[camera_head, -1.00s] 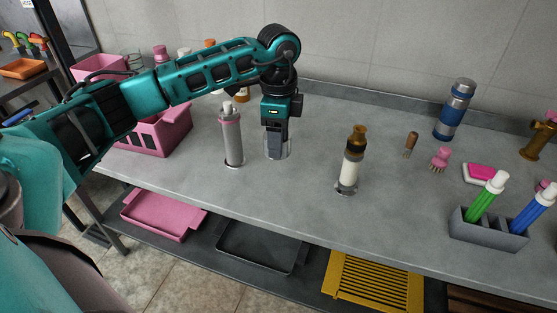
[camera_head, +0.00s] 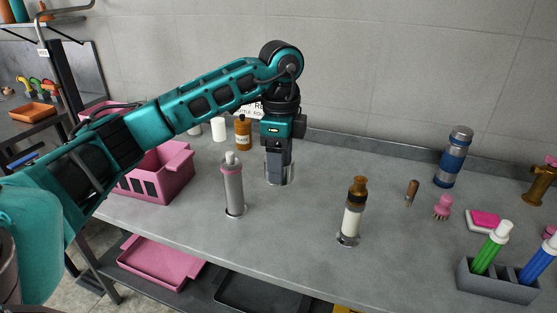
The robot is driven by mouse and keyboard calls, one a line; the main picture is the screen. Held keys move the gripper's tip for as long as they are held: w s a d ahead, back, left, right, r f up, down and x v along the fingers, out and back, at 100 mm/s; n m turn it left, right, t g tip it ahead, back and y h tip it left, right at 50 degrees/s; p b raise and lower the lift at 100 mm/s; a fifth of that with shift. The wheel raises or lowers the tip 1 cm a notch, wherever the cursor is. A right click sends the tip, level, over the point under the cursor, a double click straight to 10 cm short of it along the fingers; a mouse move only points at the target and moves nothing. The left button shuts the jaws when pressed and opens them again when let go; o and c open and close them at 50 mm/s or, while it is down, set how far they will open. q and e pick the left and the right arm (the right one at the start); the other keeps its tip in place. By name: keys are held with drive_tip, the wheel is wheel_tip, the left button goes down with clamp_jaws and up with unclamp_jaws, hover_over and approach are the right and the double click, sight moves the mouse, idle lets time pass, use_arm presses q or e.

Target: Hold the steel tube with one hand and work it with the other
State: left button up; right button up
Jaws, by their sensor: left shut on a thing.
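The steel tube (camera_head: 279,173) is a short, shiny, see-through-looking cylinder near the middle of the counter. My left gripper (camera_head: 279,178) points straight down and is shut on it, with its fingers covering much of the tube. The tube appears held a little above the counter, but the gap is hard to judge. My right gripper is not in view.
A grey cylinder with a pink ring (camera_head: 233,190) stands left of the held tube, and a white cylinder with a brown top (camera_head: 352,221) stands at right. A pink basket (camera_head: 160,180) is at left, a grey marker holder (camera_head: 495,282) at right.

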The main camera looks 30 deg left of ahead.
use_arm(q)
drive_tip(key=m, duration=0.3)
drive_tip(key=shift+s+d, duration=0.15)
drive_tip(key=shift+d, duration=0.25)
drive_tip(key=m, duration=0.2)
drive_tip(key=d+m, duration=0.1)
drive_tip(key=m, duration=0.2)
drive_tip(key=shift+s+f, duration=0.1)
drive_tip(key=shift+s, duration=0.1)
drive_tip(key=m, duration=0.2)
drive_tip(key=d+m, duration=0.1)
drive_tip(key=m, duration=0.4)
drive_tip(key=shift+s+d+f, duration=0.1)
drive_tip(key=shift+s+d, duration=0.1)
drive_tip(key=shift+s, duration=0.15)
drive_tip(key=s+d+n, duration=0.2)
drive_tip(key=n, duration=0.7)
drive_tip(key=s+d+n, duration=0.1)
drive_tip(key=d+n, duration=0.2)
drive_tip(key=n, duration=0.7)
drive_tip(key=s+d+f+n, duration=0.1)
drive_tip(key=s+d+n, duration=0.1)
drive_tip(key=n, duration=0.8)
drive_tip(key=shift+s+d, duration=0.25)
drive_tip(key=shift+s, duration=0.05)
